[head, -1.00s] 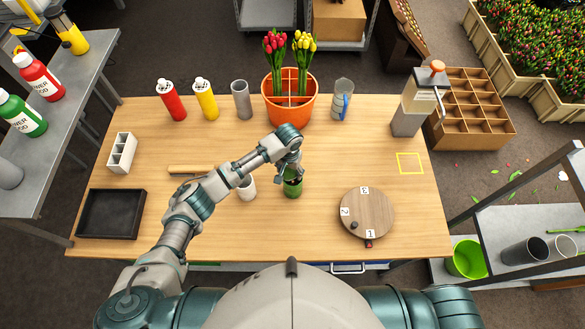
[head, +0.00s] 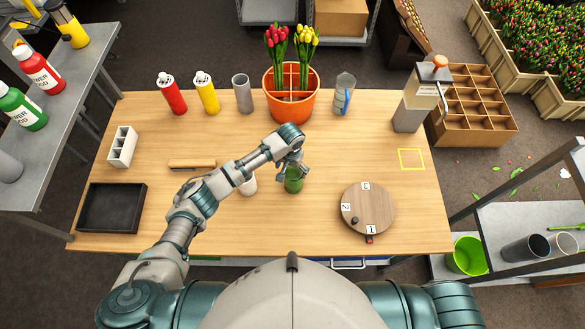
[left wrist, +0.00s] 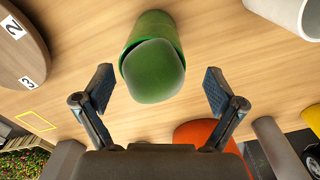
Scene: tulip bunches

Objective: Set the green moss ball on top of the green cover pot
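The green cover pot (head: 293,186) stands on the wooden table in front of me, and in the left wrist view it (left wrist: 150,27) shows its side and part of its dark rim. The green moss ball (left wrist: 154,72) sits at the pot's mouth, covering most of the opening. My left gripper (head: 293,168) is over the pot. In the left wrist view its fingers (left wrist: 159,90) are spread wide, one on each side of the ball, with clear gaps and nothing held. The ball is hard to tell from the pot in the head view. My right gripper is out of view.
A white pot (head: 249,186) stands close left of the green pot. A round numbered wooden board (head: 374,205) lies to the right. Behind are an orange tulip pot (head: 290,105), a grey cylinder (head: 242,94) and a clear jug (head: 344,94).

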